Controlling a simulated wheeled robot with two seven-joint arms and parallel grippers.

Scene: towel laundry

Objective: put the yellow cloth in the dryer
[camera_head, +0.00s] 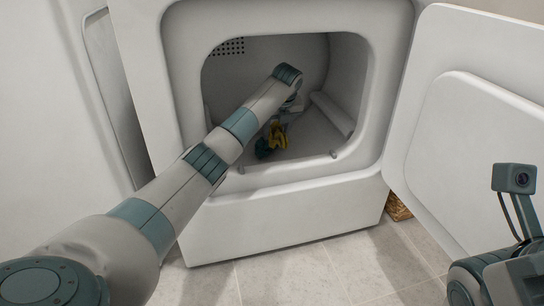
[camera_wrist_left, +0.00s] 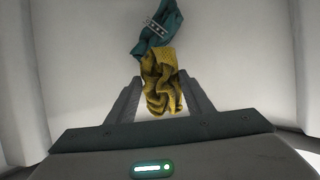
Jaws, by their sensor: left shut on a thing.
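The dryer (camera_head: 290,190) stands open in front of me, its round-cornered opening facing me. My left arm reaches through the opening. My left gripper (camera_wrist_left: 160,82) is shut on the yellow cloth (camera_wrist_left: 163,95), which is bunched between its fingers. In the head view the yellow cloth (camera_head: 278,137) shows inside the drum, below my left wrist; my arm hides most of the gripper there. I cannot tell whether the cloth touches the drum floor. My right gripper is out of view; only part of my right arm shows at lower right.
A teal cloth (camera_wrist_left: 158,32) with a pale patterned band is just beyond the yellow one; it also shows in the drum (camera_head: 262,149). The dryer door (camera_head: 475,130) hangs open at right. A woven basket (camera_head: 398,207) is partly visible behind it. The tiled floor in front is clear.

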